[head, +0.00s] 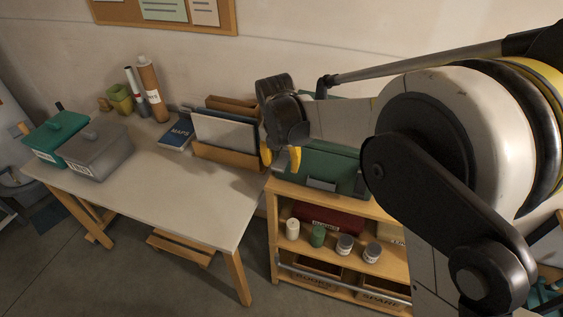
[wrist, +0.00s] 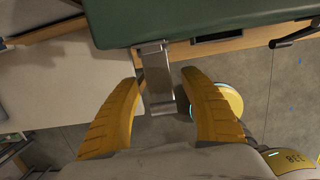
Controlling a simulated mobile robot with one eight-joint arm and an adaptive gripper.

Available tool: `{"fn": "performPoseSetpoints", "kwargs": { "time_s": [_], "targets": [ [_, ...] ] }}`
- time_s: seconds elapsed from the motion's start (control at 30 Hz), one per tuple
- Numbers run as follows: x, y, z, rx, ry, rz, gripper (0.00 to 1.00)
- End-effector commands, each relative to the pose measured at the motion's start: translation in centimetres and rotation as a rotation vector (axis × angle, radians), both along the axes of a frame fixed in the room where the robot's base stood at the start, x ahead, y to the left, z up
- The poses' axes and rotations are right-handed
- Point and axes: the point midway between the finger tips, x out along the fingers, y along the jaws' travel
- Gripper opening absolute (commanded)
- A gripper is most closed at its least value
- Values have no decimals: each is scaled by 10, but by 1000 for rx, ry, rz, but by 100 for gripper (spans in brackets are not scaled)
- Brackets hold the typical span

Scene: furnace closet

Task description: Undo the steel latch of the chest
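The green chest (head: 325,163) sits on top of the wooden shelf unit, partly hidden by my arm in the head view. Its green edge (wrist: 215,17) spans the top of the wrist view. The steel latch (wrist: 155,65) extends down from that edge as a metal strip with a wider lower end. My gripper (wrist: 163,82) is open, its yellow fingers on either side of the latch. The left fingertip is very near the strip; I cannot tell whether it touches. In the head view my gripper (head: 282,158) is at the chest's left end.
A table (head: 185,190) stands left of the shelf unit (head: 272,235), holding a file holder (head: 225,153), a book (head: 175,136) and two boxes. Jars and a red box (head: 325,220) sit on the lower shelf. A dark handle (wrist: 293,32) juts out at the wrist view's right.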

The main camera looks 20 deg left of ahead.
Motion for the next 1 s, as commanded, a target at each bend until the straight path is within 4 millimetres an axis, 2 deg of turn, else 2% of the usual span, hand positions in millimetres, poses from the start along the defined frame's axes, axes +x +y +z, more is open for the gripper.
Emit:
{"fn": "performPoseSetpoints", "kwargs": {
  "time_s": [0.27, 0.37, 0.47, 0.8, 1.0],
  "targets": [
    [0, 0, 1, 0, -1, 0, 52],
    [-1, 0, 7, 1, -2, 0, 52],
    [-3, 0, 22, 1, -2, 1, 52],
    [-15, 0, 95, 0, -1, 0, 52],
    [-18, 0, 116, 0, -1, -1, 52]
  ]
}}
